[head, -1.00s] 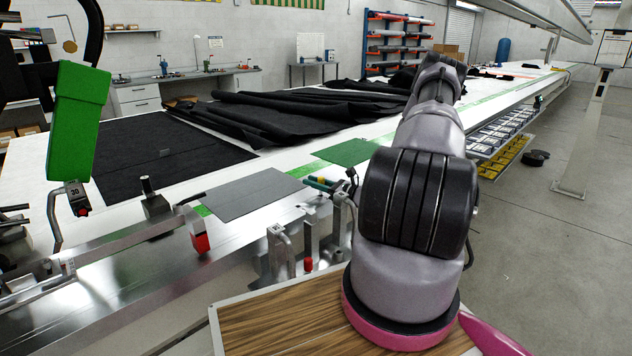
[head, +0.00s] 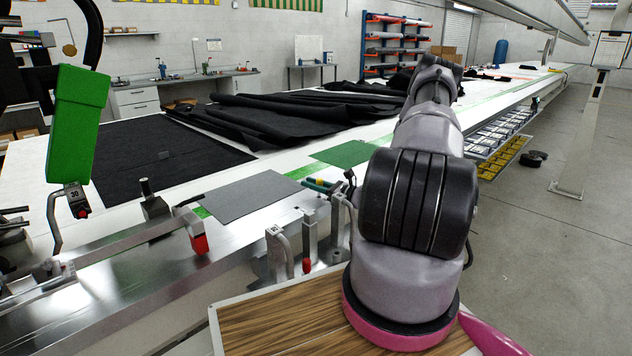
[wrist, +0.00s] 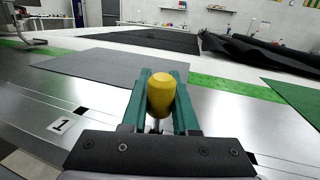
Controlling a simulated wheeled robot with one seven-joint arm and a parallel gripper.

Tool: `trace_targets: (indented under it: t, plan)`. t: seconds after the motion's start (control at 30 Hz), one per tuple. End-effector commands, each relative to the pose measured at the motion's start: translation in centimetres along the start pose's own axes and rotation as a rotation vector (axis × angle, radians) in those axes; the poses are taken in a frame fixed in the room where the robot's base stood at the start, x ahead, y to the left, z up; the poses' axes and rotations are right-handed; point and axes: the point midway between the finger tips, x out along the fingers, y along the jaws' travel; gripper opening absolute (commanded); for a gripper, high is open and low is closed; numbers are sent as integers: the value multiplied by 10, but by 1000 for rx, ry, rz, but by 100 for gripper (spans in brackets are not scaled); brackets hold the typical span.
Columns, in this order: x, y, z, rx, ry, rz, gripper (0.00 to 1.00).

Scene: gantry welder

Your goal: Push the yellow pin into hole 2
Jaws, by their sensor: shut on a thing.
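The yellow pin (wrist: 161,93) stands upright between the teal fingers of my gripper (wrist: 158,98) in the wrist view. The gripper is shut on it, and its rounded yellow head shows between the fingertips. A metal shank shows below the head; its lower end is hidden by the gripper. In the head view, my gripper (head: 318,186) is small and partly behind metal clamps, over the metal rail.
Upright metal clamps (head: 279,252) with red tips stand at the near edge. A red-ended metal bar (head: 198,237) lies to the left. Black fabric (head: 270,120) covers the far table.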

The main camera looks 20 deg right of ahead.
Motion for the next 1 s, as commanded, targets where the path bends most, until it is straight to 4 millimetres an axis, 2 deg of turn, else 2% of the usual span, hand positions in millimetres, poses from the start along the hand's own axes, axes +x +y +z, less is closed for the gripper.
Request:
trace_targets:
  t: [0.03, 0.27, 1.0]
  plan:
    - [-16, 0, -34, -2, 66, -15, 0]
    - [-17, 1, -31, -3, 64, -15, 0]
    - [-15, 6, 24, 2, 56, -7, 0]
